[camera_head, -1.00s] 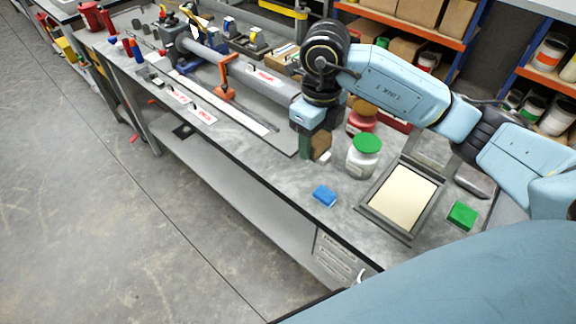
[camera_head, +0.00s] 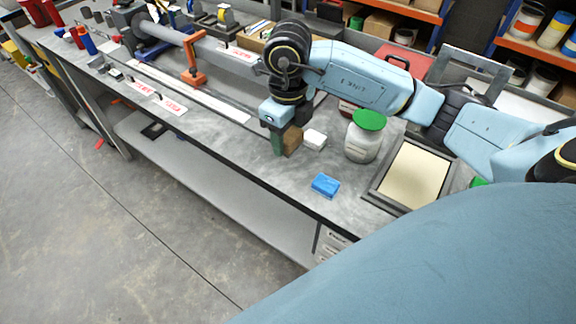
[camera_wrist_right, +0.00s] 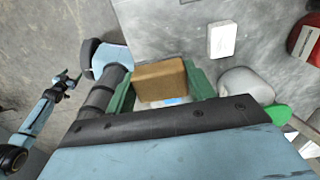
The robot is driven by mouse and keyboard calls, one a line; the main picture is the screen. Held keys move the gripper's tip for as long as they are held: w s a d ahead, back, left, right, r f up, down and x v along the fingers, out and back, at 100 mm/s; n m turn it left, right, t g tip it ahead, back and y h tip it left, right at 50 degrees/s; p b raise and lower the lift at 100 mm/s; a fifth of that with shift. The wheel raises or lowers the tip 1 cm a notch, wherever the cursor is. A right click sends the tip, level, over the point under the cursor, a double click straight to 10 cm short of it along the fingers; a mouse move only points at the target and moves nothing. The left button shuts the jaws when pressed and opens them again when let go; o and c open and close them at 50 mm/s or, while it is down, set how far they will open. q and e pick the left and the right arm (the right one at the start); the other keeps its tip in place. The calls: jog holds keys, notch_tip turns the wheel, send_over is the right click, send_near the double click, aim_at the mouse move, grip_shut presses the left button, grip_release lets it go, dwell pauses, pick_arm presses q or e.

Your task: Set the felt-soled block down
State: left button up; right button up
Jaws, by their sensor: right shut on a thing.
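My right gripper (camera_head: 284,142) has green fingers and points down over the bench near its front edge. It is shut on a brown block (camera_head: 293,140). In the right wrist view the brown block (camera_wrist_right: 160,80) sits between the two green fingers. Its underside is not clearly seen, and I cannot tell whether it touches the bench top. What looks like my left gripper (camera_wrist_right: 68,78) shows small at the left of the right wrist view, away from the block; its finger gap is unclear.
A white block (camera_head: 315,139) lies just right of the held block. A blue block (camera_head: 325,185) lies nearer the bench edge. A green-lidded jar (camera_head: 363,137) and a framed cream tray (camera_head: 413,171) stand further right. Bare grey bench top (camera_head: 235,137) lies to the left.

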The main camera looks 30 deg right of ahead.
aim_at(288, 133)
notch_tip(288, 133, down, 8)
jog(key=shift+f, duration=0.15)
dwell(0.3)
jog(key=shift+f, duration=0.1)
jog(key=o, duration=0.9)
notch_tip(288, 133, up, 12)
jog(key=shift+r, duration=0.15)
